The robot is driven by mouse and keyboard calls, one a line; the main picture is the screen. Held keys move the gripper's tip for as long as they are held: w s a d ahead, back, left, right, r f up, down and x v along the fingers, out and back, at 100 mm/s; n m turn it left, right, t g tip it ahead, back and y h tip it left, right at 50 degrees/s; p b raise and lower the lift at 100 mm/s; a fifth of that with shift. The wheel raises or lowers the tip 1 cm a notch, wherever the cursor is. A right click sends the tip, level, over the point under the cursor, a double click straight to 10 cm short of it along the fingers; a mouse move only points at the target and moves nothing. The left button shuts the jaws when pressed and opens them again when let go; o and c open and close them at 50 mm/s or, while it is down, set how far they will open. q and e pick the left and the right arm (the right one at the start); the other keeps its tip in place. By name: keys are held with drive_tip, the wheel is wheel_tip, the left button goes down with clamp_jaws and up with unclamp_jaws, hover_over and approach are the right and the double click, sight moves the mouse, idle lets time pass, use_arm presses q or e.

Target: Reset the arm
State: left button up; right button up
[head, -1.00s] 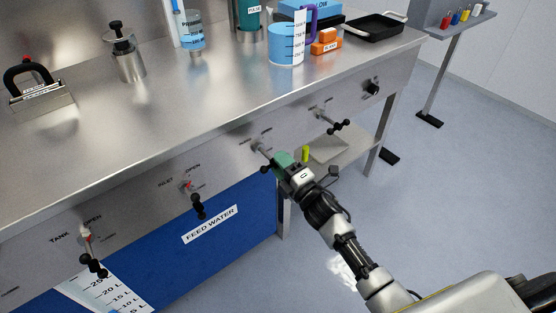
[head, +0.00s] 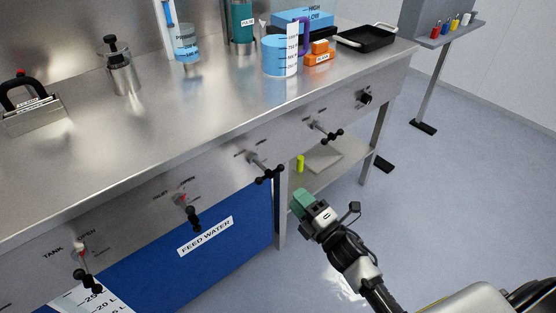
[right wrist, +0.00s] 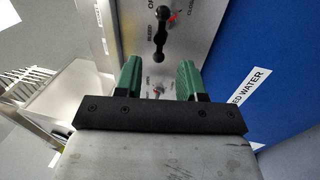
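My right gripper (head: 302,203) is in front of the steel bench, low and to the right of the blue panel, clear of the valve handles. In the right wrist view its two green fingers (right wrist: 158,78) stand apart with nothing between them. The bleed valve handle (right wrist: 160,34), black with round knobs, shows beyond the fingertips. In the head view this handle (head: 265,168) sits on the bench front, up and left of the gripper, and is not touched. My left gripper is in neither view.
More valve handles stick out of the bench front: inlet (head: 188,211), tank (head: 86,268) and one farther right (head: 325,130). A lower shelf (head: 330,165) holds a yellow-green cylinder (head: 300,164). The bench top carries a measuring jug (head: 279,55) and a black tray (head: 366,39). Open floor (head: 440,200) lies to the right.

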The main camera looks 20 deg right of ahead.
drive_tip(key=s+d+f+m+g+h, duration=0.1)
drive_tip(key=s+f+m+g+h, duration=0.35)
drive_tip(key=s+f+m, duration=0.55)
drive_tip(key=s+d+f+m+g+h, duration=0.1)
drive_tip(key=s+f+m+g+h, duration=0.35)
drive_tip(key=f, duration=1.05)
drive_tip(key=s+a+f+m+g+y, duration=0.25)
drive_tip(key=s+f+m+g, duration=0.4)
drive_tip(key=s, duration=0.55)
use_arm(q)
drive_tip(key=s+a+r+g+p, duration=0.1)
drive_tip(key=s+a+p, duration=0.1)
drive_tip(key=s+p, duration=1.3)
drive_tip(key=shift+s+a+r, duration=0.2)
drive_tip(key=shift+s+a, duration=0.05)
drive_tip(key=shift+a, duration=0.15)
use_arm(e)
drive_tip(key=s+d+r+n+g, duration=0.1)
drive_tip(key=s+d+g, duration=0.1)
drive_tip(key=s, duration=1.3)
drive_tip(key=shift+g, duration=0.35)
drive_tip(key=shift+d+r+n+h, duration=0.1)
drive_tip(key=shift+n+h, duration=0.15)
drive_tip(key=shift+n, duration=0.05)
